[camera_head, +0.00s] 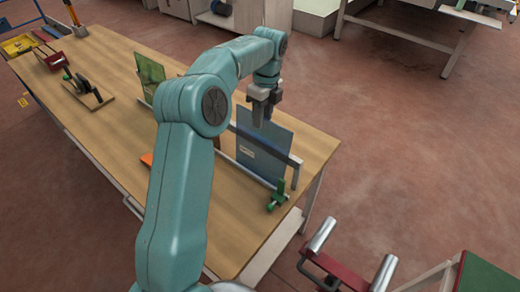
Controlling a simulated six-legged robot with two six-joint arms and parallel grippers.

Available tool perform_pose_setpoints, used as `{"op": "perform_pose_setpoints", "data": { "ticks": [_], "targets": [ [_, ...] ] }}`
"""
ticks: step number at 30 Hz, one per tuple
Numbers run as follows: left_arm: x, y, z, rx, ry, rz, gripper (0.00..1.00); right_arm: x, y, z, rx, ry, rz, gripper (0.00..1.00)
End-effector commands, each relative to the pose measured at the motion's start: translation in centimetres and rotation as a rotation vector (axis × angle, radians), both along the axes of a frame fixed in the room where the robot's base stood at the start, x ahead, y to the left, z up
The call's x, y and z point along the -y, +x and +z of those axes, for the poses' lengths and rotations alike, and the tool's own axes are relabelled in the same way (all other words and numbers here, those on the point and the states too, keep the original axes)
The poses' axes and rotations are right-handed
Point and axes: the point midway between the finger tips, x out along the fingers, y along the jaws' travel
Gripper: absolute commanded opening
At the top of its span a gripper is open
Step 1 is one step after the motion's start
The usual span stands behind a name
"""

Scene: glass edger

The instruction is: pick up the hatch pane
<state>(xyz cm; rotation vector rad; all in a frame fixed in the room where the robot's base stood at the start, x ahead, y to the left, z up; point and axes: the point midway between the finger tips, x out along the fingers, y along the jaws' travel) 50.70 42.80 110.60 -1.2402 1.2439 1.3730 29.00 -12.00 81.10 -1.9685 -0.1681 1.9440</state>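A blue-grey glass pane (262,150), which I take for the hatch pane, stands upright in a long rack with a metal rail (295,162) on the wooden table. A small pale label shows low on its face. My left gripper (259,119) points down at the pane's top edge, with a finger in front of the glass. The other finger is not clear, so I cannot tell whether it is open or shut on the pane. The lower part of the pane is partly behind the rail. My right gripper is not in view.
A green pane (149,74) stands farther left, partly behind my arm. A green clamp (277,195) sits at the rack's near end. A dark tool on a board (88,90) and a yellow tray (20,45) are at the far left. A roller stand (336,265) is near the front.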

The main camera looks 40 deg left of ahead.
Motion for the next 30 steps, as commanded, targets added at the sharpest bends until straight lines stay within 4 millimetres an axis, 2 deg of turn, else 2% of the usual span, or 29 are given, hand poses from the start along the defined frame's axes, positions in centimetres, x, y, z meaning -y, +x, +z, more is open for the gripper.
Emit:
{"op": "perform_pose_setpoints", "data": {
  "ticks": [7,15,16,19,30],
  "targets": [
    [0.2,-0.4,-3.6,-0.003,-0.001,0.000,0.35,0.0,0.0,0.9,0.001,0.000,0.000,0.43],
    [0.3,-0.4,-4.2,-0.001,0.000,-0.001,0.35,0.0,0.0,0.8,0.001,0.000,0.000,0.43],
    [0.3,-0.4,-4.2,-0.001,0.000,-0.001,0.32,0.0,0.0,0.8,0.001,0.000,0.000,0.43],
    [0.3,-0.4,-4.2,-0.001,-0.001,0.000,0.00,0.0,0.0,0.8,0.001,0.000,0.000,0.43],
    [0.3,-0.4,-4.1,0.001,0.000,0.000,0.00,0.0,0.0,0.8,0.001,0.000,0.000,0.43]
  ]
}}
